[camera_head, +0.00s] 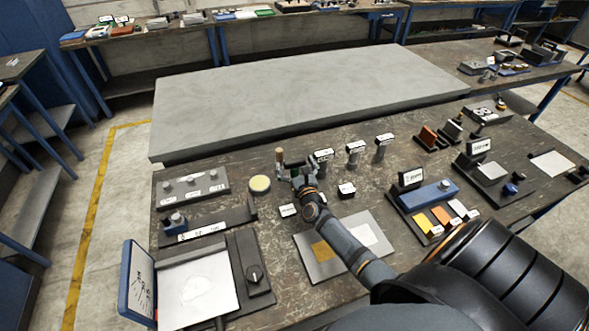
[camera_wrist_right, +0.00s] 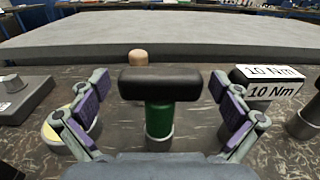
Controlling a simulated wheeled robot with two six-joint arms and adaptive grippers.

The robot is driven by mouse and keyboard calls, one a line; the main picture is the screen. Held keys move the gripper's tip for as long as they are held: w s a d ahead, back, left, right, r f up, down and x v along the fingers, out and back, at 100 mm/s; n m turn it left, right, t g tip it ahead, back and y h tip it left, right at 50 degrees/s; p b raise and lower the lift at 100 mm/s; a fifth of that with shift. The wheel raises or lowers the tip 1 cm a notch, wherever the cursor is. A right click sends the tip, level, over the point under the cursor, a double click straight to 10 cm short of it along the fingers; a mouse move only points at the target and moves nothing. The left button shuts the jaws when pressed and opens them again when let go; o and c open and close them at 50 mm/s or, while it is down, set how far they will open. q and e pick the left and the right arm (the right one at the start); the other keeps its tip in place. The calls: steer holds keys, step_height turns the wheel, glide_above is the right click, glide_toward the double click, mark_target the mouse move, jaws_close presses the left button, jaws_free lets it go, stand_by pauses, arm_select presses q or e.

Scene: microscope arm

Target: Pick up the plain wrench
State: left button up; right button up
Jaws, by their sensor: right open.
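A T-shaped tool with a black, unlabelled head (camera_wrist_right: 160,84) and a green shank (camera_wrist_right: 159,118) stands upright on the worn table; it appears to be the plain wrench. In the right wrist view it is centred between the fingers of my right gripper (camera_wrist_right: 158,100), which is open and empty. One finger is on each side, with visible gaps to the tool. I cannot tell how deep it is between the fingertips. In the head view my right gripper (camera_head: 296,172) is at this spot and largely hides the tool. My left gripper is not in view.
A similar tool labelled 10 Nm (camera_wrist_right: 268,80) stands close on the right. Further labelled tools (camera_head: 355,150) continue the row. A wooden-topped item (camera_wrist_right: 137,59) is just behind. A round yellowish dish (camera_head: 260,184) is on the left. A raised grey slab (camera_head: 300,95) lies behind.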

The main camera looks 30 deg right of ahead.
steer(key=shift+s+r, duration=0.1)
steer(key=shift+c, duration=1.2)
steer(key=c, duration=1.4)
steer(key=shift+r+p, duration=0.35)
steer(key=shift+r, duration=0.2)
step_height(320, 180, up, 3)
steer(key=shift+r+p, duration=0.1)
steer(key=shift+p, duration=1)
steer(key=s+r+p, duration=0.1)
steer(key=s+r, duration=0.2)
steer(key=s, duration=0.1)
steer(key=s+r+p, duration=0.1)
steer(key=s+r, duration=0.1)
steer(key=s, duration=0.3)
steer(key=s+r+p, duration=0.1)
steer(key=s+r, duration=0.2)
steer(key=s, duration=0.2)
steer(key=shift+d+r+p, duration=0.25)
steer(key=shift+r+p, duration=0.05)
